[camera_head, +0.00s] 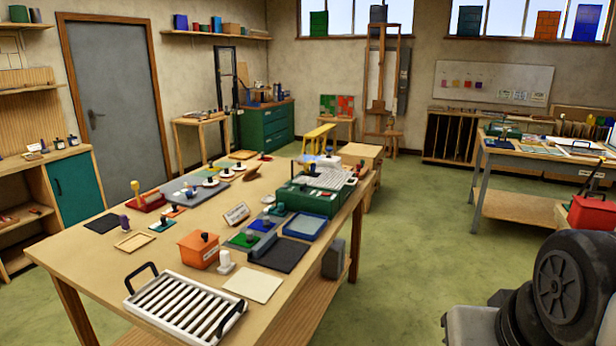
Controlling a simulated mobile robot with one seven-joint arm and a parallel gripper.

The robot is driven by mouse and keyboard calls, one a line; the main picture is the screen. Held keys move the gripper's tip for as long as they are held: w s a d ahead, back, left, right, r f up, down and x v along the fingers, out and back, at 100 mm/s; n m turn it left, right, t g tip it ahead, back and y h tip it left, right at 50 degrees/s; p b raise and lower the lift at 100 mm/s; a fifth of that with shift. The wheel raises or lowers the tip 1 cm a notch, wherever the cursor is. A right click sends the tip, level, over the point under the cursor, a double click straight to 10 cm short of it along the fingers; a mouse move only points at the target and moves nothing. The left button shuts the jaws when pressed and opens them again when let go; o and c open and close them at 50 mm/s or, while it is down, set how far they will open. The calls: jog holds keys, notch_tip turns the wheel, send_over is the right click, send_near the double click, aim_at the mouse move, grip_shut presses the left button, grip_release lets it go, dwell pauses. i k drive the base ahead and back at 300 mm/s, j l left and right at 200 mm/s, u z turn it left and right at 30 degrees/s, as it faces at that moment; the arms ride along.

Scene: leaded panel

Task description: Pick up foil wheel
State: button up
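I cannot pick out the foil wheel for certain. Several small pale discs with dark knobs stand in a row towards the far part of the big wooden table (100,250); one is a pale disc (211,182). They are too small to tell whether one is a foil wheel. My gripper is not in view; only dark, rounded parts of my own body show at the lower right, well apart from the table.
A slatted white tray (185,308) with black handles, an orange box (199,249) and a green case (306,198) crowd the table. A grey-legged workbench (484,175) and a red box (592,213) stand at right. Green floor (420,235) between them is open.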

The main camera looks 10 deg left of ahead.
aim_at(210, 184)
jog(key=j+u, duration=0.45)
jog(key=u, duration=0.3)
jog(key=j+u, duration=0.35)
jog(key=i+j+u, duration=0.4)
jog(key=j, duration=0.15)
jog(key=i+j+u, duration=1)
jog(key=i+u, duration=0.3)
jog(key=i+z, duration=0.25)
jog(key=i, duration=0.5)
jog(key=i+j+z, duration=0.2)
jog(key=i, duration=2.2)
jog(key=i+l+z, duration=0.1)
jog(key=i+z, duration=0.65)
jog(key=i+j+z, duration=0.15)
jog(key=i+z, duration=0.2)
jog(key=i, duration=0.15)
jog(key=i+l+z, duration=0.15)
jog(key=i+z, duration=0.55)
jog(key=z, duration=0.25)
jog(key=i+j+z, duration=0.1)
jog(key=i+z, duration=0.5)
jog(key=z, duration=0.25)
jog(key=i+z, duration=0.2)
jog(key=z, duration=0.2)
jog(key=i+z, duration=0.15)
jog(key=z, duration=0.2)
jog(key=i+z, duration=0.2)
jog(key=z, duration=0.2)
